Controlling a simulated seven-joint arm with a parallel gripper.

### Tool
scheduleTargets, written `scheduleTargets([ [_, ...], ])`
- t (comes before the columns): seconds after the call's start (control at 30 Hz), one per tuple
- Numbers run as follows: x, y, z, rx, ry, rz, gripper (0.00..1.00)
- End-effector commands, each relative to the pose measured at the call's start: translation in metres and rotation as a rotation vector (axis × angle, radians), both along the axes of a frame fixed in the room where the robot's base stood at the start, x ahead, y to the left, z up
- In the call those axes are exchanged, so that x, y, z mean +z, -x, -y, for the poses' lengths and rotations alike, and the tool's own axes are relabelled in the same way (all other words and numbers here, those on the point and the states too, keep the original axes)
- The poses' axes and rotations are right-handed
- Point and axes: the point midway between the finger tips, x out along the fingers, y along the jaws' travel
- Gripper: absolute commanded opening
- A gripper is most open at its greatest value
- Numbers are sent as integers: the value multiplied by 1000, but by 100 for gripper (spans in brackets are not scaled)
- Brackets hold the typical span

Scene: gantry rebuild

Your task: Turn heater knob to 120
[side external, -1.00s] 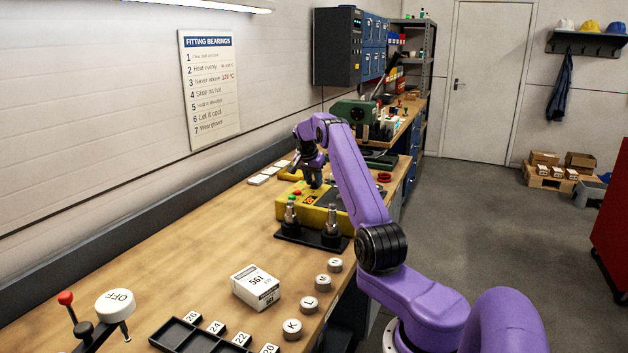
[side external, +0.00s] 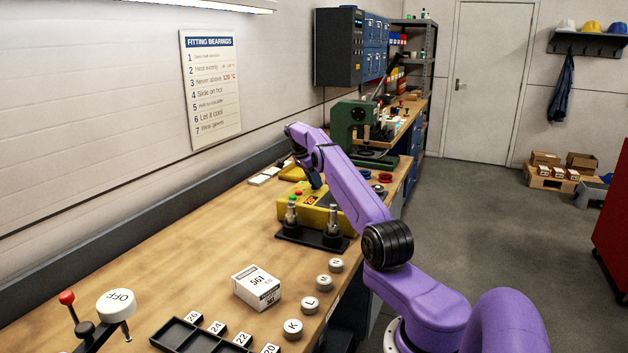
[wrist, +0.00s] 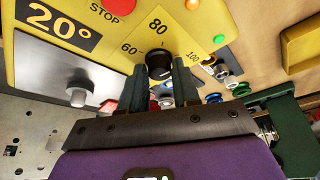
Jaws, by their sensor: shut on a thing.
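The yellow heater (side external: 322,216) stands on the bench in the side view, with red and green buttons on its top. In the wrist view its panel (wrist: 120,35) shows a 20° display, a red STOP button (wrist: 118,6), a green button and an orange lamp. The black heater knob (wrist: 158,66) sits by a scale where 60, 80 and 100 are readable. My gripper (wrist: 159,82) is shut on the knob, one finger on each side. I cannot clearly tell where the knob points. In the side view my gripper (side external: 314,179) is partly hidden behind my arm.
A black stand (side external: 311,235) with metal posts is in front of the heater. A white 561 box (side external: 257,287) and several round lettered pieces lie nearer on the bench. A green press (side external: 350,125) stands behind.

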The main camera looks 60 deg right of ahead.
Motion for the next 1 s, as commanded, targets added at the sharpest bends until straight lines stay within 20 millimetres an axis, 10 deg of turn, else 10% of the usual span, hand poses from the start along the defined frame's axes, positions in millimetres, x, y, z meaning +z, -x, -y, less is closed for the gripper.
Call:
scheduleTargets([
  [0.63,0,0,-1,-24,-4,-2,1],
  [0.67,0,0,-1,-25,-4,-3,41],
  [0.7,0,0,-1,-24,-4,-2,54],
  [1.0,0,0,-1,-24,-2,-1,54],
])
